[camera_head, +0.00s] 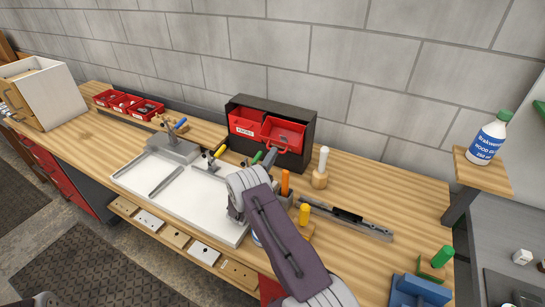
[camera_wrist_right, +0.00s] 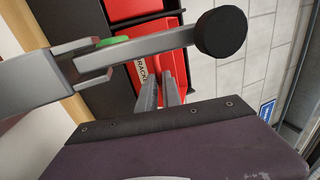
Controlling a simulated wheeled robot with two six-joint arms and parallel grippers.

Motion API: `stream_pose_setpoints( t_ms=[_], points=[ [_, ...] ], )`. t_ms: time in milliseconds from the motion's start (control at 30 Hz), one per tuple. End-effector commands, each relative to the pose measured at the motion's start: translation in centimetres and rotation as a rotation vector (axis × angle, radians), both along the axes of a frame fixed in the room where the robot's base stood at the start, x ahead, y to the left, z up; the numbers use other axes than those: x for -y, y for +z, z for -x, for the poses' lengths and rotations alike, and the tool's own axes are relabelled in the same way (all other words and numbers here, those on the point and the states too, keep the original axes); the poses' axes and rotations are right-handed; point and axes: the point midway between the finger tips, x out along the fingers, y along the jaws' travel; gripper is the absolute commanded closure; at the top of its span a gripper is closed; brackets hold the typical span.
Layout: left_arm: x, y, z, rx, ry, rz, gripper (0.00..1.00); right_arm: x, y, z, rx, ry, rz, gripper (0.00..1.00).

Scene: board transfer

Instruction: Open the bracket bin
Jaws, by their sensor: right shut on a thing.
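The bracket bin (camera_head: 287,128) is the right red bin in a dark cabinet (camera_head: 312,128) against the wall. It appears to stand out from the cabinet front, tilted forward, and I see into its top. In the right wrist view the bracket bin (camera_wrist_right: 150,48) shows a partly covered white label with letters like "RACKE". My right gripper (camera_wrist_right: 160,92) is shut at the front of this bin, on what appears to be its handle; the exact contact is partly hidden. In the head view the right gripper (camera_head: 268,159) reaches the bin from the front. My left gripper is not in view.
A second red bin (camera_head: 244,122) sits left of it in the cabinet. A green-handled tool (camera_wrist_right: 112,40) is close beside my right gripper. Orange (camera_head: 285,182) and white-handled (camera_head: 322,160) tools stand to the right. A white board (camera_head: 190,195) lies left of my arm.

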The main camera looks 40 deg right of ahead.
Motion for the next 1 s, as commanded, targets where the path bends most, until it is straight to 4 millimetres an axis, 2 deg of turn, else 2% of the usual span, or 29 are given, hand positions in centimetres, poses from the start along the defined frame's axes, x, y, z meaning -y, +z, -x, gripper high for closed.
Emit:
stream_pose_setpoints(
  t_ms=[533, 600, 633, 1000],
  points=[
    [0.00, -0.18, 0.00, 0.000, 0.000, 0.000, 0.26, 0.05, -0.30, 0.09, -0.004, -0.002, -0.004, 1.00],
    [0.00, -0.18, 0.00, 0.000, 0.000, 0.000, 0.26, 0.06, -0.30, 0.09, -0.004, -0.002, -0.004, 0.77],
    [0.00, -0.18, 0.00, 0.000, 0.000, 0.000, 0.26, 0.05, -0.29, 0.08, -0.004, -0.002, -0.004, 0.69],
    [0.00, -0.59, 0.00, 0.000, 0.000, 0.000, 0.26, -0.47, -0.61, 0.25, -0.002, 0.001, -0.002, 0.69]
  ],
)
